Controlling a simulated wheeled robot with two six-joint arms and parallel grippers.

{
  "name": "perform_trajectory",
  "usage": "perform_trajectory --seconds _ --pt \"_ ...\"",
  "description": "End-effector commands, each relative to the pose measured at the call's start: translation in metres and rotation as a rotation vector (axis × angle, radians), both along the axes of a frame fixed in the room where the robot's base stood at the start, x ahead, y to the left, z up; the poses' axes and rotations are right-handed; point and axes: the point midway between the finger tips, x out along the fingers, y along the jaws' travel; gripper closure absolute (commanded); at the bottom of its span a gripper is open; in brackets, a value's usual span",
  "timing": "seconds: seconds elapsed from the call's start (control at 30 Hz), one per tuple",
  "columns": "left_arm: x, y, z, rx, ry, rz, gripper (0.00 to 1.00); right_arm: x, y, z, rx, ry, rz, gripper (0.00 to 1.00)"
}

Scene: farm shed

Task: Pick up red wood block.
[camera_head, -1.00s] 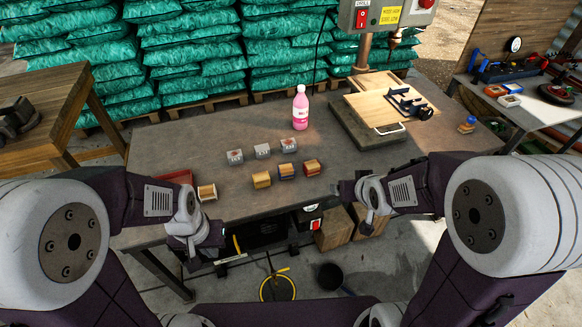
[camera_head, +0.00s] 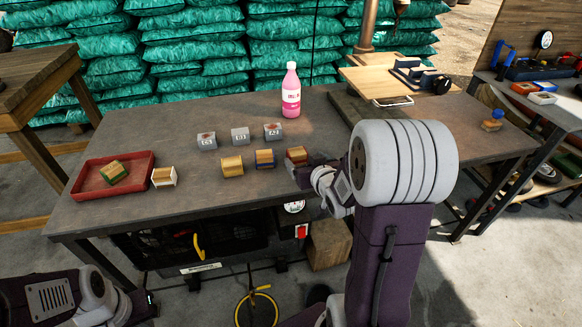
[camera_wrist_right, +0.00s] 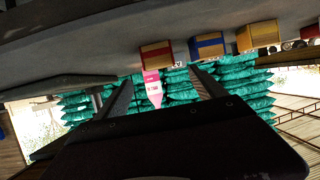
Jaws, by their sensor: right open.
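The red wood block (camera_head: 296,153), wood-coloured with a red band, sits on the grey worktable at the right end of the front row of blocks. My right gripper (camera_head: 304,172) is just in front of it and hides its lower part. In the right wrist view, which looks upside down, the red block (camera_wrist_right: 157,54) is beyond the two spread fingers (camera_wrist_right: 161,77), with nothing between them. A gap to the block seems to remain. My left gripper (camera_head: 138,306) is low at the bottom left, off the table; its jaws do not show clearly.
A blue-banded block (camera_head: 264,158) and a yellow block (camera_head: 232,165) stand left of the red one. Several grey blocks (camera_head: 240,136) stand behind. A white-sided block (camera_head: 163,177) is beside a red tray (camera_head: 83,182) holding a green block (camera_head: 114,172). A pink bottle (camera_head: 291,96) stands behind.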

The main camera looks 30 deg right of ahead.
Motion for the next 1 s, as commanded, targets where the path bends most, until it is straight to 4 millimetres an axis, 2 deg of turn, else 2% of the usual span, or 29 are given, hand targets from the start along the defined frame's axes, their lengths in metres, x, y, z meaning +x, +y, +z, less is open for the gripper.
perform_trajectory --seconds 0.1,0.3,0.5,0.77,1.0 --pt "0.000 0.000 -0.001 0.000 0.000 0.000 1.00 0.003 -0.001 -0.001 0.000 0.001 -0.001 0.20" --pt "0.000 0.000 -0.010 0.000 0.000 0.000 1.00 0.030 -0.005 -0.014 0.000 0.001 0.000 0.20" --pt "0.000 0.000 -0.013 0.000 0.000 0.000 1.00 0.039 -0.007 -0.016 0.000 0.000 0.000 0.20" --pt "0.000 0.000 -0.027 0.000 0.000 0.000 1.00 0.078 -0.013 -0.033 0.000 0.000 0.000 0.20" --pt "0.000 0.000 -0.026 0.000 0.000 0.000 1.00 0.083 -0.014 -0.033 0.000 0.000 -0.001 0.20"
